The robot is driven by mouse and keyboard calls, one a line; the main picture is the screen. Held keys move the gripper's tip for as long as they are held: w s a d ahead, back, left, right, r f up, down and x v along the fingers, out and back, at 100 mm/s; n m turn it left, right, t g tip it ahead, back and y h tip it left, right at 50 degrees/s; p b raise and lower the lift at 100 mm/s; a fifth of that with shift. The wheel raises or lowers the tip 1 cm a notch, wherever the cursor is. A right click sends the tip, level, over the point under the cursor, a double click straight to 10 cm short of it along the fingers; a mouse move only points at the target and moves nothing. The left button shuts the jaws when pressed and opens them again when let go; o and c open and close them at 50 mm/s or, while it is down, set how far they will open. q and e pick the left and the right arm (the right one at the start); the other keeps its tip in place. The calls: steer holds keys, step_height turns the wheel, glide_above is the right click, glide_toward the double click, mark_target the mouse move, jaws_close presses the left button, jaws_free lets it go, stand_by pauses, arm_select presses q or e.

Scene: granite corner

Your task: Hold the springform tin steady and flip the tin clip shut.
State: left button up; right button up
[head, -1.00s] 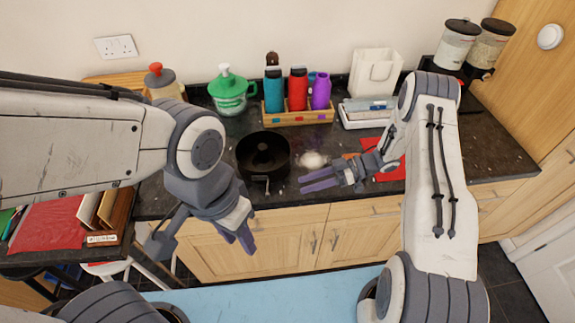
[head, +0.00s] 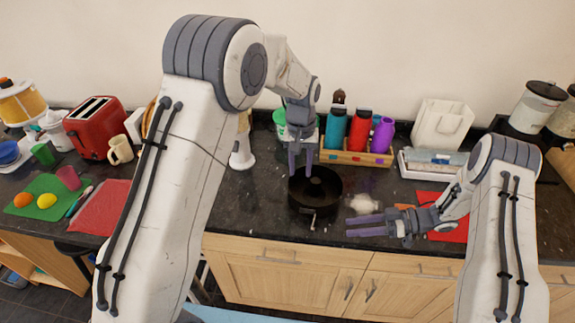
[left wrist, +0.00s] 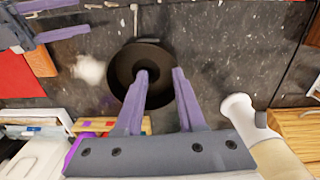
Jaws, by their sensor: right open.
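The dark springform tin (head: 329,188) stands on the counter, open side up. It also shows in the left wrist view (left wrist: 122,62). The tin clip (head: 313,218) is a small metal piece sticking out at the tin's front; it also shows in the left wrist view (left wrist: 134,14). My left gripper (head: 301,172) is open above the tin's left rim. My right gripper (head: 350,226) is open and empty, right of the clip.
A wooden rack (head: 352,157) with several bottles stands behind the tin. A whitish lump (head: 364,203) lies right of the tin, near a red mat (head: 455,232). A white-handled item (head: 242,152) stands left of it.

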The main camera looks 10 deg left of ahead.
arm_select(q)
steer(key=shift+n, duration=0.9)
steer(key=w+a+f, duration=0.1)
steer(key=w+f, duration=0.1)
steer(key=w+a+f, duration=0.1)
steer(key=w+f, duration=0.1)
steer(key=w+a+f, duration=0.1)
steer(key=a+f, duration=0.1)
steer(key=shift+w, duration=0.4)
steer(key=shift+w+a+f, duration=0.1)
steer(key=shift+f, duration=0.1)
step_height(320, 180, down, 10)
steer(key=shift+f, duration=0.1)
jaws_close()
